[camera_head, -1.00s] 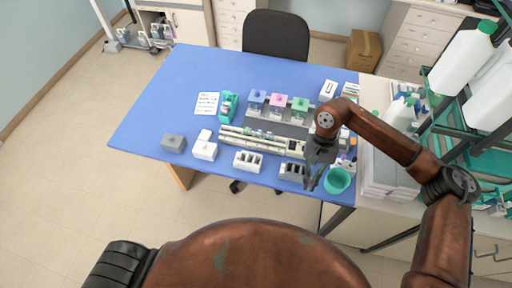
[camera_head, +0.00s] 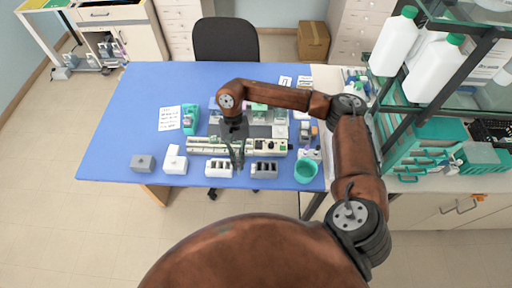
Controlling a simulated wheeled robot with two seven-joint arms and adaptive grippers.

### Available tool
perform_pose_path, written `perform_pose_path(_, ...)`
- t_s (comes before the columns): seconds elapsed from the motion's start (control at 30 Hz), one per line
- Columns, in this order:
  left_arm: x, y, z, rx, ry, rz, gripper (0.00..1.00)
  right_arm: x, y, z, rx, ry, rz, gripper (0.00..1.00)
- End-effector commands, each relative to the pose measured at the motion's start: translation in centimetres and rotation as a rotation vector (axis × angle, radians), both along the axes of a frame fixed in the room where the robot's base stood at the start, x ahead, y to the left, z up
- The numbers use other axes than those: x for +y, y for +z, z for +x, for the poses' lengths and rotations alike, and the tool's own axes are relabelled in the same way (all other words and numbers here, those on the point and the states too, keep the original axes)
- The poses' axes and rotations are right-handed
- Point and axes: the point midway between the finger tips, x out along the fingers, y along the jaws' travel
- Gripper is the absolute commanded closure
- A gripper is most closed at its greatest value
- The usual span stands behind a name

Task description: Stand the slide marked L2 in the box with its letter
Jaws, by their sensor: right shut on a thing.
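My right gripper (camera_head: 237,160) reaches in from the right and points down at the front of the blue table. It is shut on a thin slide, too small here for any mark to be read. A white slotted box (camera_head: 217,169) stands just left of the fingertips. A dark grey slotted box (camera_head: 264,170) stands just right of them. The letters on both boxes are too small to read. I cannot tell how far above the table the fingertips are. My left gripper is not in view.
A long pale staining bench (camera_head: 204,146) lies behind the boxes, with coloured jars partly hidden by my arm. A teal bin (camera_head: 306,172) stands at right, a white block (camera_head: 175,161) and grey block (camera_head: 143,163) at left. The table's left side (camera_head: 125,125) is clear.

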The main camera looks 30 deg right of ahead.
Motion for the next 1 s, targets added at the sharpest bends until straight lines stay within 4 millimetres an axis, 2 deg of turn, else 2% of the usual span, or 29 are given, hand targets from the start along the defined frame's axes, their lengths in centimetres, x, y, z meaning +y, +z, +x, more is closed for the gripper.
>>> perform_pose_path(0.03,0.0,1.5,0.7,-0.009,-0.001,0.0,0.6,-2.4,0.8,-0.1,0.004,-0.059,-0.005,1.0)
perform_pose_path(0.1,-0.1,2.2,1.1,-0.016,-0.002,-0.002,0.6,-4.8,0.9,-0.1,0.006,-0.119,-0.011,1.0)
perform_pose_path(0.2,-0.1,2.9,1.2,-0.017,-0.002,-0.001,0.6,-7.3,1.0,-0.2,0.005,-0.179,-0.019,1.0)
perform_pose_path(0.3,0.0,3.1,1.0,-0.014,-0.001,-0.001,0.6,-8.6,1.0,-0.3,0.004,-0.209,-0.025,1.0)
perform_pose_path(0.6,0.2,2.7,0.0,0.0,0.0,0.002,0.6,-8.9,0.1,-0.3,0.004,-0.217,-0.026,1.0)
perform_pose_path(1.0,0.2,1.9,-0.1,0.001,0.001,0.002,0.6,-8.9,-2.4,-0.3,0.005,-0.214,-0.026,1.0)
